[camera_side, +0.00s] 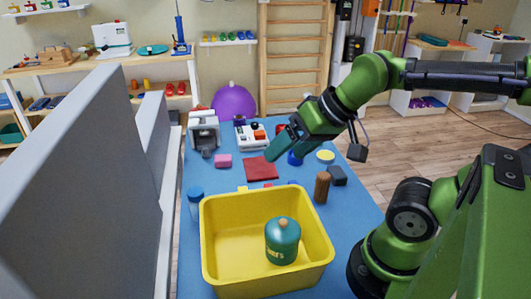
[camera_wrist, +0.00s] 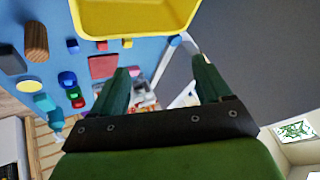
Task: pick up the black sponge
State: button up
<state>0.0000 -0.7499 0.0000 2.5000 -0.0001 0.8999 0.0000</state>
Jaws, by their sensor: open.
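The black sponge (camera_side: 338,176) is a small dark block lying on the blue table, right of a brown cylinder. In the wrist view the dark block (camera_wrist: 12,60) is at the far left edge, beside the cylinder. My gripper (camera_side: 279,148) hangs above the table, left of and farther back than the sponge. In the wrist view its green fingers (camera_wrist: 162,72) are spread wide with nothing between them. The sponge is well outside them.
A yellow bin (camera_side: 222,268) holding a green bottle (camera_side: 282,240) stands at the front. The brown cylinder (camera_side: 321,187) stands close to the sponge. A red cloth (camera_side: 261,168) and yellow disc (camera_side: 325,156) lie behind. A grey partition (camera_side: 80,190) borders the left.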

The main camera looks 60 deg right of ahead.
jog(key=shift+d, duration=0.1)
jog(key=m+g+h, duration=0.3)
jog(key=m+g, duration=0.2)
jog(key=g, duration=0.1)
send_near(337, 171)
jog(key=f, duration=0.3)
jog(key=shift+w+d+f, duration=0.15)
jog(key=shift+w+f, duration=0.15)
jog(key=shift+w, duration=0.05)
jog(key=f, duration=0.5)
jog(key=shift+d+f, duration=0.25)
jog(key=shift+f, duration=0.05)
jog(key=c, duration=1.1)
